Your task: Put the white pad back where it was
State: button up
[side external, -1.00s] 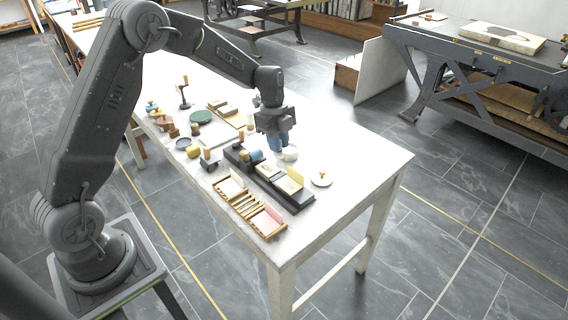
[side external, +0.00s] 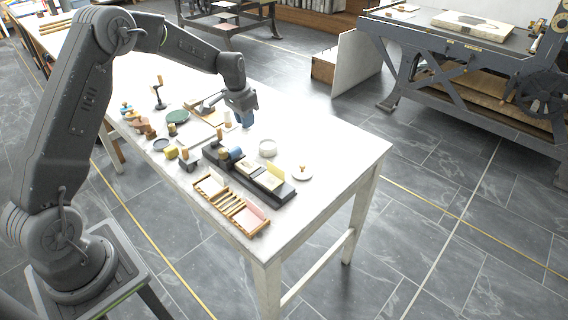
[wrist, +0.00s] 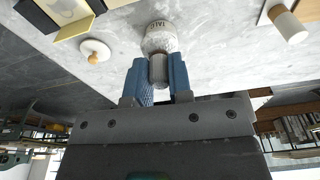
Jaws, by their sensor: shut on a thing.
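My gripper (side external: 246,119) is above the table on the far side of the long dark tray. In the wrist view, its blue fingers (wrist: 158,78) are closed on a short grey-white cylinder (wrist: 158,70), which looks like part of the white pad.
A white disc with an orange knob (side external: 302,173) lies right of the dark tray (side external: 286,192), which holds blocks and a yellow card. A wooden rack (side external: 230,203) stands in front. Small tools crowd the left. The table's right end (side external: 355,155) is clear.

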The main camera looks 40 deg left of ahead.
jog(key=shift+w+a+n, duration=0.1)
jog(key=shift+a+n, duration=0.05)
jog(key=shift+n, duration=0.15)
jog(key=shift+w+d+f, duration=0.2)
jog(key=w+d+f, duration=0.2)
jog(key=d, duration=0.1)
jog(key=w+d+f, duration=0.2)
jog(key=d, duration=0.1)
jog(key=w+d+f, duration=0.2)
jog(key=d, duration=0.1)
jog(key=shift+w+f, duration=0.1)
jog(key=shift+f, duration=2.15)
jog(key=shift+f, duration=0.1)
jog(key=o, duration=0.8)
jog(key=r, duration=0.4)
jog(key=s+r, duration=0.1)
jog(key=r, duration=0.7)
jog(key=shift+s+r, duration=0.15)
jog(key=shift+s, duration=0.25)
